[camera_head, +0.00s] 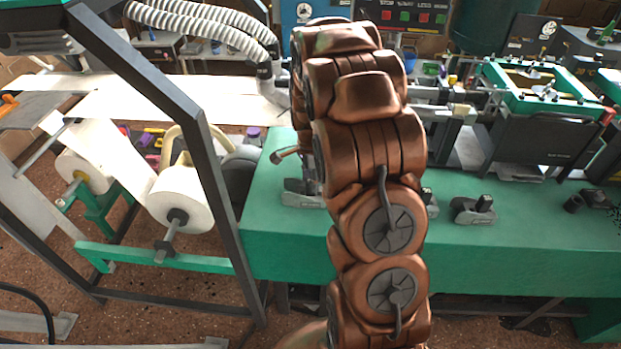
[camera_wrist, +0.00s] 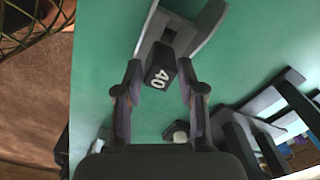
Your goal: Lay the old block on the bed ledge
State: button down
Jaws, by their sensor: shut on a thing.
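My gripper (camera_wrist: 160,78) has its two dark fingers on either side of a block (camera_wrist: 160,73) with a black end marked "40" and a grey body reaching away behind it. It is shut on this block. Green bed surface (camera_wrist: 105,50) lies beneath; I cannot tell whether the block touches it. In the head view my copper arm hides the gripper. The green bed (camera_head: 290,240) runs across there; I cannot tell which part is the ledge. A similar grey block with a black top (camera_head: 472,209) stands on the bed right of my arm.
A grey piece (camera_head: 302,194) shows just left of my arm on the bed. Paper rolls (camera_head: 180,198) and a dark slanted frame post (camera_head: 190,130) stand at left. Dark machine parts (camera_wrist: 265,120) lie at right in the wrist view. Bare green bed shows between.

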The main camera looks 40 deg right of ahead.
jog(key=shift+f, duration=0.15)
jog(key=c, duration=0.7)
grip_release()
notch_tip(320, 180, up, 11)
jog(key=b, duration=0.3)
jog(key=s+a+r+n, duration=0.4)
jog(key=s+a+n, duration=0.5)
jog(key=s+a, duration=0.4)
jog(key=s+a+n, duration=0.2)
jog(key=s+n, duration=0.1)
jog(key=s, duration=0.2)
jog(key=s+a+f+n+g, duration=0.1)
jog(key=s+a+n, duration=0.2)
jog(key=s, duration=0.3)
jog(key=s+a+f+n, duration=0.1)
jog(key=s+a+n, duration=0.2)
jog(key=s+n, duration=0.2)
jog(key=shift+s+f+g, duration=0.1)
jog(key=shift+s+g, duration=0.3)
jog(key=shift+s, duration=0.35)
